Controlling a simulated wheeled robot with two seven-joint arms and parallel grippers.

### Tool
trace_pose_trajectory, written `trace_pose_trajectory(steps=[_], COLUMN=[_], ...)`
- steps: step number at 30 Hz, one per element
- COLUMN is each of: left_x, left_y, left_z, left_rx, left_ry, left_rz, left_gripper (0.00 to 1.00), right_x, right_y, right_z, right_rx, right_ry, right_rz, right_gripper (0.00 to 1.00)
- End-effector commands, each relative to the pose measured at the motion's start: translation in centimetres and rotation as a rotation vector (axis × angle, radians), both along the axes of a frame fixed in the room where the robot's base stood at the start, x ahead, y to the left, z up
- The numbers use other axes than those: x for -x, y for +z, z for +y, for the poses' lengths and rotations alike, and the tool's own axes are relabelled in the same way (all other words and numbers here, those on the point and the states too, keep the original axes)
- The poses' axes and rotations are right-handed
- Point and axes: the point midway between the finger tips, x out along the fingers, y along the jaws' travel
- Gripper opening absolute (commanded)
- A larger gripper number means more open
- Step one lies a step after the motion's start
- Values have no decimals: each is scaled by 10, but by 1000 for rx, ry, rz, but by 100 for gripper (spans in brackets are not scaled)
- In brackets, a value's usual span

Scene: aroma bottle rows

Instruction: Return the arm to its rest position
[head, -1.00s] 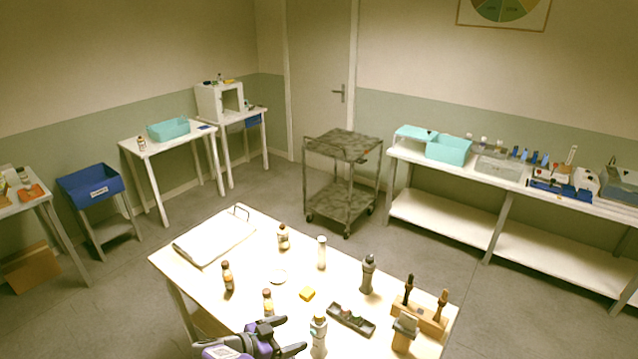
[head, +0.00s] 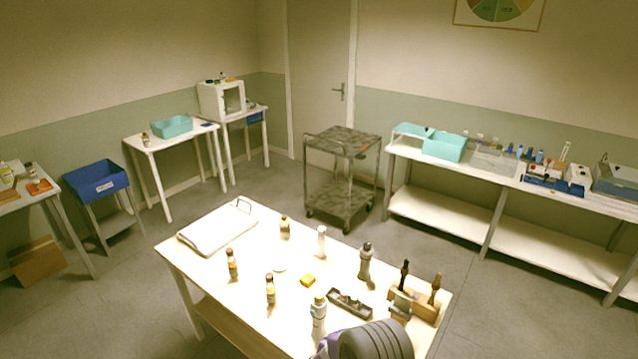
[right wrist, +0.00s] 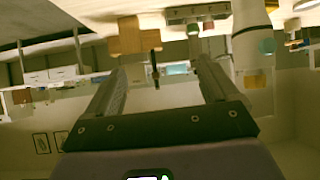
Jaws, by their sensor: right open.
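My right arm shows at the bottom of the head view as a grey ribbed link and a bit of purple; its fingers are not visible there. In the right wrist view, which is upside down, my right gripper (right wrist: 158,70) has its two fingers wide apart with nothing held between them. My left gripper is not in view. On the white table (head: 215,285) stand brown bottles (head: 232,265) (head: 270,290) (head: 285,228), a white-bodied bottle (head: 318,315) close to my arm, a pale cylinder (head: 321,242) and a grey bottle (head: 365,262).
A wooden holder (head: 428,310) with dark-handled tools, a dark tray (head: 350,303), a yellow block (head: 308,280) and a white tray (head: 217,228) are on the table. A grey cart (head: 342,145) stands behind it.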

Motion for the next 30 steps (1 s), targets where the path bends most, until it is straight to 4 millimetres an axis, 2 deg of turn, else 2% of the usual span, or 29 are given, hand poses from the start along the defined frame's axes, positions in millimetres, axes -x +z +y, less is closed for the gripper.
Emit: trace_pose_trajectory(steps=[1, 3, 5, 9, 14, 18, 19, 21, 30], left_x=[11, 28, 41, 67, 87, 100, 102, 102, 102], left_y=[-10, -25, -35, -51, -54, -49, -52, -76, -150], left_z=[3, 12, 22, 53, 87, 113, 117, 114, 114], left_rx=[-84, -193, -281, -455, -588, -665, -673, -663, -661], left_ry=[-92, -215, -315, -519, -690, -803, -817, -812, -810], left_rz=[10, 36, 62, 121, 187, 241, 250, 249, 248], left_gripper=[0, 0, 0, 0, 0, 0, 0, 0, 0], right_x=[14, 38, 64, 139, 226, 299, 307, 300, 299], right_y=[-19, -43, -61, -89, -94, -81, -83, -107, -181], right_z=[-16, -27, -32, -35, -28, -19, -18, -17, -17], right_rx=[-43, -119, -191, -369, -557, -701, -718, -704, -701], right_ry=[35, 100, 152, 257, 349, 420, 433, 433, 434], right_rz=[65, 153, 235, 435, 639, 800, 818, 805, 804], right_gripper=[87, 87, 87, 87, 87, 87, 87, 87, 87])
